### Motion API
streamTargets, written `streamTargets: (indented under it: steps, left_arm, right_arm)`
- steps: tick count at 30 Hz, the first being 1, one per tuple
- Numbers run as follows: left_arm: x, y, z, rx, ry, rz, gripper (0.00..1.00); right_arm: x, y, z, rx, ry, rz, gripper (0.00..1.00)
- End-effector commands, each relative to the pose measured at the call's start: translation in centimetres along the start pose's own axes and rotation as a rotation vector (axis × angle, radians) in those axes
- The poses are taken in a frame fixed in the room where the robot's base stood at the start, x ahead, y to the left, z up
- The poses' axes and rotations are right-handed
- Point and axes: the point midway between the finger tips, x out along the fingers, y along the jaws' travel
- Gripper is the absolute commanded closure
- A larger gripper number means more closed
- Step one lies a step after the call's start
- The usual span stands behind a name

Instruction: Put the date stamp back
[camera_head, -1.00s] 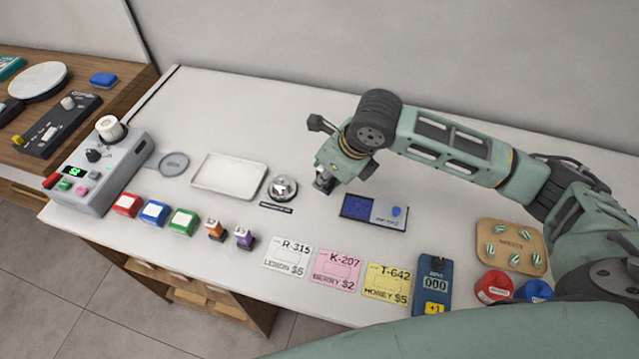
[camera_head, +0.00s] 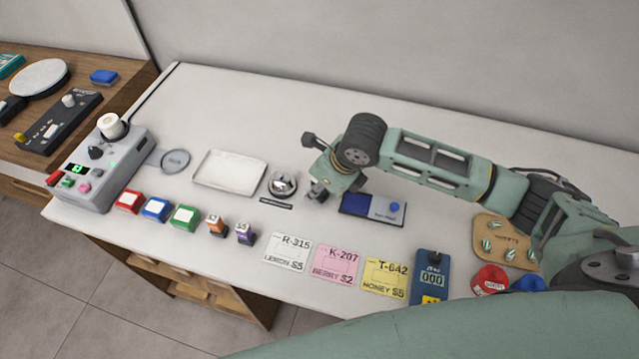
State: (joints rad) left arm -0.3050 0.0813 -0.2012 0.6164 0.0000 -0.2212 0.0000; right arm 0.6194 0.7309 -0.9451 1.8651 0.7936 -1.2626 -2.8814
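My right gripper (camera_head: 319,193) hangs above the counter, between the round silver item (camera_head: 283,184) and the blue-and-grey pad (camera_head: 373,208). Its fingers are small and dark here, so I cannot tell whether they are open or hold anything. A small orange stamp-like block (camera_head: 216,226) and a purple one (camera_head: 244,233) stand near the front edge, left of the cards. I cannot tell which item is the date stamp. A dark label strip (camera_head: 275,203) lies in front of the silver item. My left gripper is not in view.
A white tray (camera_head: 230,190) and a grey disc (camera_head: 175,161) lie to the left. Red, blue and green blocks (camera_head: 156,209) line the front beside a grey machine (camera_head: 103,172). Price cards (camera_head: 334,265), a blue counter (camera_head: 431,277) and a brown tray (camera_head: 481,224) are at right. The back is clear.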

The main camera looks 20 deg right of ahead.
Motion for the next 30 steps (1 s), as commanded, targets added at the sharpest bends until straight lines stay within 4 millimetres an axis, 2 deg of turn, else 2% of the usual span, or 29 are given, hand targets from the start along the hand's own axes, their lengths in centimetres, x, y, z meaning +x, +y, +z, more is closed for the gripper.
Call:
streamTargets:
  steps: [9, 13, 17, 24, 30]
  left_arm:
    - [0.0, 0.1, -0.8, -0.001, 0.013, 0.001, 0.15]
    - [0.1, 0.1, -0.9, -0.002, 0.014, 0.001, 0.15]
    - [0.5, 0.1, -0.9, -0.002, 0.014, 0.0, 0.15]
    - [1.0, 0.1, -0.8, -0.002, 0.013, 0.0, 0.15]
    - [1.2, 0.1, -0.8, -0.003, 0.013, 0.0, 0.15]
  right_arm:
    - [-0.1, 0.0, 0.1, 0.0, -0.001, 0.0, 0.59]
    - [-1.1, -0.1, 0.1, -0.001, -0.004, -0.002, 0.59]
    - [-3.3, -0.1, 0.1, -0.003, -0.004, -0.004, 0.59]
    - [-8.5, -0.1, 0.1, -0.001, -0.004, -0.004, 0.59]
    - [-11.3, -0.1, 0.1, 0.0, -0.001, -0.002, 0.59]
